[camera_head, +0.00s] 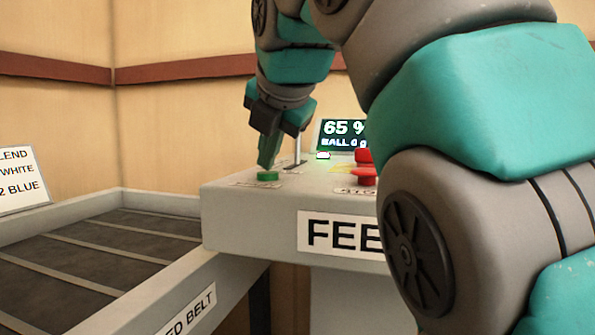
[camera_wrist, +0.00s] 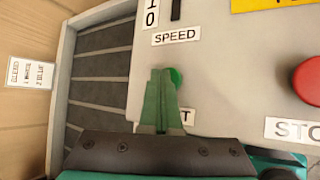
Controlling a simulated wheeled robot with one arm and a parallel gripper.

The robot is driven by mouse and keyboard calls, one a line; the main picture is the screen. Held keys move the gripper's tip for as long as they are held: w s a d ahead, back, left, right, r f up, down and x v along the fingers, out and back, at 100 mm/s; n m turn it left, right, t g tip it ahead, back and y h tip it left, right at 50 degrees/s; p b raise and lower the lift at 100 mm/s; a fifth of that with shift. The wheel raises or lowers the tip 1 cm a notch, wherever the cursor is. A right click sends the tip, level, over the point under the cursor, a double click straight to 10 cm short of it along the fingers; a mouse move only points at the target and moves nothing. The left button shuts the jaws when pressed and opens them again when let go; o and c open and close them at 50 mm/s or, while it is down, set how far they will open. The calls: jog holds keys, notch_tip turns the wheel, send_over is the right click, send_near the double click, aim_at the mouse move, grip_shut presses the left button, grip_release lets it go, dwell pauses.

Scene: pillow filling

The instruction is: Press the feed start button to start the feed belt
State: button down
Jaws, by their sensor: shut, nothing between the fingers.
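The green start button (camera_head: 268,176) sits on the top of the grey feed console (camera_head: 225,205), near its left edge. It also shows in the wrist view (camera_wrist: 174,77), partly hidden behind my fingers. My gripper (camera_head: 266,163) is shut and empty, with its green fingers pointing down right over the button. In the wrist view the fingertips (camera_wrist: 161,72) overlap the button's left side. I cannot tell whether they touch it. The feed belt (camera_head: 100,245), dark with pale cross slats, lies left of the console.
A red stop button (camera_head: 364,177) stands right of the green one. A SPEED label (camera_wrist: 176,37) and slot lie beyond it. A lit display (camera_head: 340,133) reads 65 %. A blend card (camera_head: 20,180) stands at the left. My arm hides the console's right side.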

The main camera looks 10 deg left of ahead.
aim_at(268, 174)
dwell(0.4)
jog(key=shift+r+p, duration=0.75)
jog(key=shift+r, duration=0.1)
jog(key=shift+r, duration=0.15)
notch_tip(268, 174, up, 5)
jog(key=p, duration=0.4)
dwell(0.4)
